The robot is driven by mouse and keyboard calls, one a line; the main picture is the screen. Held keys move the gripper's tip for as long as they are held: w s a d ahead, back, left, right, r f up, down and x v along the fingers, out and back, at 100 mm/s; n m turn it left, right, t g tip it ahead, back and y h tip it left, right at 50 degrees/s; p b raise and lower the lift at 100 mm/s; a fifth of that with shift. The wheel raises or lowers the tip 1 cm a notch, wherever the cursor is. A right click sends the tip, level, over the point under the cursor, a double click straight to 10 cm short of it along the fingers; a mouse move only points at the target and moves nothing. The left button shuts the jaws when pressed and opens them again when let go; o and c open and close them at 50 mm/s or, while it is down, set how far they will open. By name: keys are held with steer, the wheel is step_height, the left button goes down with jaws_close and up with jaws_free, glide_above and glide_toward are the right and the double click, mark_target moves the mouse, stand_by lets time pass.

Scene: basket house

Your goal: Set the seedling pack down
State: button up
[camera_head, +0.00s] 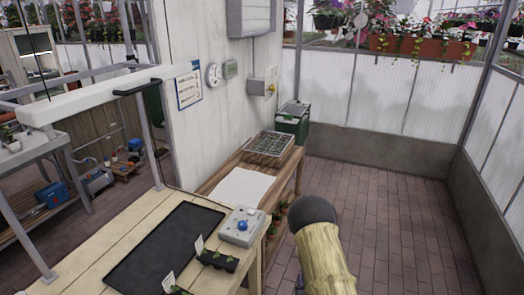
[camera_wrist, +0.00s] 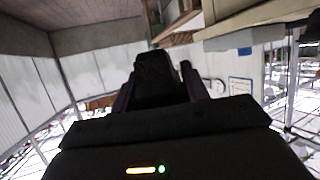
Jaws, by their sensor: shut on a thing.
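In the wrist view my gripper (camera_wrist: 157,88) is shut on a dark, block-like thing, which looks like the seedling pack (camera_wrist: 155,72). Its plants do not show, and it is too dark to make out detail. The wrist picture is upside down, with the floor at the top. In the head view only part of my arm shows at the lower right; the gripper and what it holds are out of that view. A black pack with small seedlings and a white label (camera_head: 218,260) stands on the near wooden bench (camera_head: 95,268). Another is partly cut off at the bottom edge.
A black mat or tray (camera_head: 165,248) lies on the near bench, with a grey box with a blue knob (camera_head: 241,228) beside it. Brick floor (camera_head: 390,220) is open to the right.

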stand_by(0.4)
steer(key=w+a+n+y, duration=0.2)
steer(key=w+a+y, duration=0.1)
steer(key=a, duration=0.4)
step_height(320, 180, up, 8)
steer(key=n+g+y+b, duration=0.3)
steer(key=n+g+y, duration=0.55)
steer(key=n, duration=0.25)
glide_above(211, 289)
steer(key=shift+w+t+y, duration=0.1)
steer(key=shift+t+y, duration=0.15)
steer(key=shift+t, duration=0.1)
steer(key=shift+f, duration=2.9)
steer(key=shift+f+p, duration=0.45)
steer(key=shift+f, duration=1.45)
